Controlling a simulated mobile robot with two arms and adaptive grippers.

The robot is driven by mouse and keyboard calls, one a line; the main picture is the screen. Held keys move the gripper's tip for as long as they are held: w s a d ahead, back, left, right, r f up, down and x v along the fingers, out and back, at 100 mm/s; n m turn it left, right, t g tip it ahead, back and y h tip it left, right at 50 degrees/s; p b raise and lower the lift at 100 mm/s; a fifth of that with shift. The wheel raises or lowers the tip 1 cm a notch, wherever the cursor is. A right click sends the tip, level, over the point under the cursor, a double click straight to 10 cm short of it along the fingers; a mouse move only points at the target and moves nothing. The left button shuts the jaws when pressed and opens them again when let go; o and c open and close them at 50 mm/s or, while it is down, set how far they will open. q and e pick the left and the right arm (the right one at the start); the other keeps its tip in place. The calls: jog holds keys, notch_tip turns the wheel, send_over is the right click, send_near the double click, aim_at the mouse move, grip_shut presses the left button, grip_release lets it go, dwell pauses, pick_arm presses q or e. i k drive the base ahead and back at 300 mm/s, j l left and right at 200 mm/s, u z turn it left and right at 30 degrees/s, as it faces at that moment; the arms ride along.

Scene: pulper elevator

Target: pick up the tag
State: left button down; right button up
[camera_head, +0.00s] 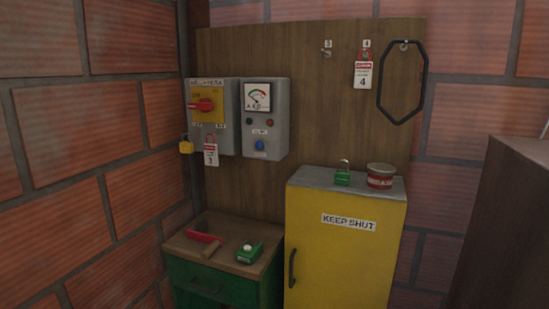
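Two red and white tags are in the head view. One tag (362,75), marked 4, hangs from a hook under the label 4 on the wooden board. The other tag (211,155), whose number looks like 3, hangs at the lower edge of the grey switch box (227,142) with the red and yellow rotary switch (205,105). The hook under the label 3 (327,53) holds nothing. Neither of my grippers is in view.
A yellow cabinet (340,262) carries a green padlock (343,178) and a red tin (380,182). A green drawer unit (210,287) holds a red-headed tool (203,238) and a green item (249,254). A black loop (381,105) hangs right. A yellow padlock (186,147) hangs left.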

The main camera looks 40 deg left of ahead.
aim_at(210, 150)
jog(key=k+l+u, duration=0.1)
jog(key=u, duration=1.45)
jog(key=i+j+z, duration=0.2)
jog(key=j+z, duration=0.15)
jog(key=j, duration=0.1)
